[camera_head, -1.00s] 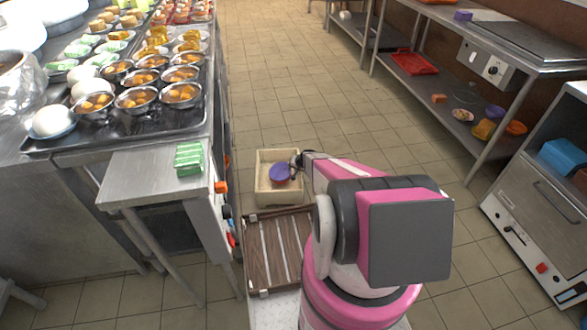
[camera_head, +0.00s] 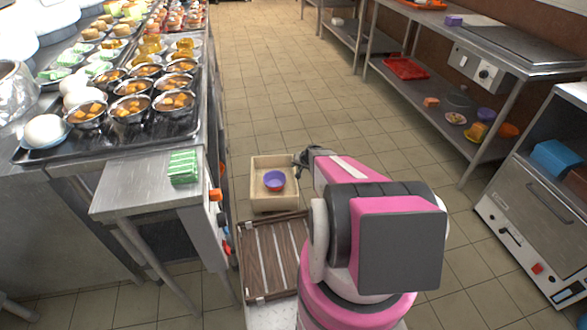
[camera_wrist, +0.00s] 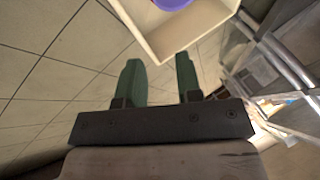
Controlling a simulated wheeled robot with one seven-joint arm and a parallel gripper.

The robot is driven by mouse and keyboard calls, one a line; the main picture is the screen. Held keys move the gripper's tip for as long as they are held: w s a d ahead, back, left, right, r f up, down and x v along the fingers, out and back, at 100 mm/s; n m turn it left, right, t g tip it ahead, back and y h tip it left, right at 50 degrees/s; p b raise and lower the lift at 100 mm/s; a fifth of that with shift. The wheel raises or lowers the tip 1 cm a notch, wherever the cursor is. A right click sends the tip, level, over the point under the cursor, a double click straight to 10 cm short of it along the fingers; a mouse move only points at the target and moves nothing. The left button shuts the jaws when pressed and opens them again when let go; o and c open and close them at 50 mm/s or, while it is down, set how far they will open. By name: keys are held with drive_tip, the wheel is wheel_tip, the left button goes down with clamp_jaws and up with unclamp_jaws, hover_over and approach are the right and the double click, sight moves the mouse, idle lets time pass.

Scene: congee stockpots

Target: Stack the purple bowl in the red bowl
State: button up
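The purple bowl (camera_head: 274,178) sits in a cream box on the floor. A thin red edge of the red bowl (camera_head: 276,189) shows beneath it, so the purple bowl appears nested in the red one. The rest of the red bowl is hidden. The purple bowl also shows, cut off, at the top of the wrist view (camera_wrist: 172,3). My gripper (camera_wrist: 158,72) is open, with two green fingers apart and nothing between them. In the head view my gripper (camera_head: 299,160) is by the box's right wall, clear of the bowls.
The cream box (camera_head: 259,201) stands beyond a brown slatted rack (camera_head: 272,258). A steel counter (camera_head: 140,182) with food trays is on the left. Shelves (camera_head: 420,95) and an oven (camera_head: 530,215) are on the right. The tiled floor between is open.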

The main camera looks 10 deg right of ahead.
drive_tip(key=s+a+r+n+g+h, duration=0.1)
drive_tip(key=s+a+r+g, duration=0.1)
drive_tip(key=s+r, duration=0.6)
drive_tip(key=s+a+r+n+g+h, duration=0.1)
drive_tip(key=s+a+r, duration=0.3)
drive_tip(key=s+r, duration=0.5)
drive_tip(key=s+a+r+n+g+h, duration=0.1)
drive_tip(key=s+a+r+g+h, duration=0.1)
drive_tip(key=s+r, duration=0.7)
wheel_tip(320, 180, up, 4)
drive_tip(key=shift+s+a+f+n+g, duration=0.1)
drive_tip(key=shift+s+a+n+g, duration=0.05)
drive_tip(key=shift+a+n+g, duration=0.3)
drive_tip(key=shift+s, duration=0.1)
